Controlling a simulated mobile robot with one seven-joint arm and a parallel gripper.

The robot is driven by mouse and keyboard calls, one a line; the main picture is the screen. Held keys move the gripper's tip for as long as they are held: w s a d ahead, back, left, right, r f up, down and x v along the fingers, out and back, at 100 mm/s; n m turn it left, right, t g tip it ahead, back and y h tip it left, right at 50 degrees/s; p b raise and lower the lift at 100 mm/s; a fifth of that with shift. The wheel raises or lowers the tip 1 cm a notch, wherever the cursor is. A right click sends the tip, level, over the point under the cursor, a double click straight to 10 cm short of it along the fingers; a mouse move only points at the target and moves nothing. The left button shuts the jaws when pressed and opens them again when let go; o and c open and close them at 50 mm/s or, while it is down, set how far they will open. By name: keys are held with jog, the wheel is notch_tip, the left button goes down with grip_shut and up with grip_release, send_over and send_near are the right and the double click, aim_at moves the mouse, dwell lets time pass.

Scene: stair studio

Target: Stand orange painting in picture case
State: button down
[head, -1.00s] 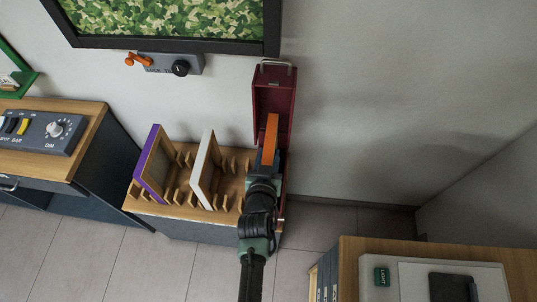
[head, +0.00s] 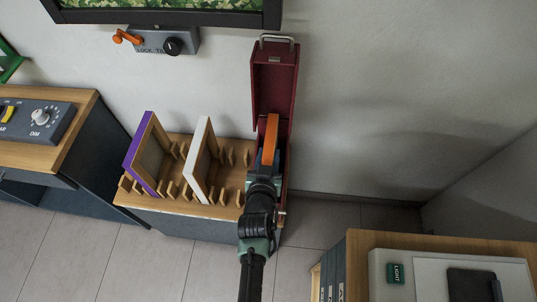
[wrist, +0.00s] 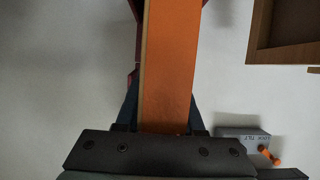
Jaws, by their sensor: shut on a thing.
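The orange painting (head: 270,136) is held edge-on by my gripper (head: 266,160). In the wrist view the orange painting (wrist: 170,65) runs upright between the finger bases, and my gripper (wrist: 165,125) is shut on it. The dark red picture case (head: 274,85) stands with its lid up against the wall, at the right end of the low wooden rack. The painting is in front of the raised lid, over or in the case. My arm and the painting hide the case's lower part, so I cannot tell whether the painting touches its floor.
The slotted rack (head: 175,203) holds a purple-edged painting (head: 138,152) and a white-edged painting (head: 198,160) left of my gripper. A framed picture (head: 160,18) and a lock box (head: 158,41) are on the wall. A control-panel cabinet (head: 40,140) is left; another cabinet (head: 440,245) is lower right.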

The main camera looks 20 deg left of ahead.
jog(key=shift+f+b, duration=2.3)
jog(key=shift+f, duration=0.2)
jog(key=shift+c, duration=2.4)
grip_release()
jog(key=shift+o, duration=0.2)
jog(key=shift+s, duration=0.1)
jog(key=v, duration=1.3)
jog(key=shift+p, duration=0.4)
